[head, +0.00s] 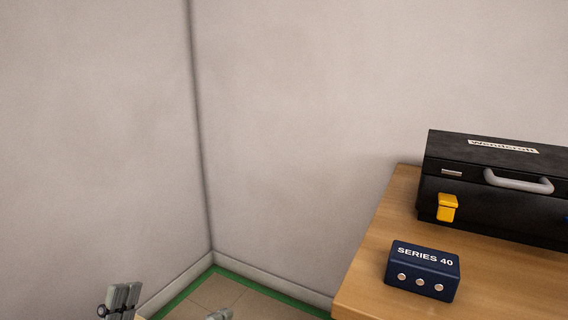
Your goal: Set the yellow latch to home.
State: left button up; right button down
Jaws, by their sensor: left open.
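The yellow latch (447,207) is on the front face of a black toolbox (480,205), near its left end. It appears as a yellow tab with a wider top part and a narrower lower part. My left gripper (166,304) shows only in part at the bottom edge, left of the table and well away from the latch. Its grey fingers stand apart with nothing seen between them. My right gripper is not in view.
The toolbox stands on a wooden table (362,285) and has a grey handle (518,182). A dark blue box marked SERIES 40 (423,271) sits in front of it. Walls meet in a corner behind. A bit of blue shows at the right edge.

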aim_at(447, 204)
jog(key=k+j, duration=0.15)
jog(key=k, duration=0.75)
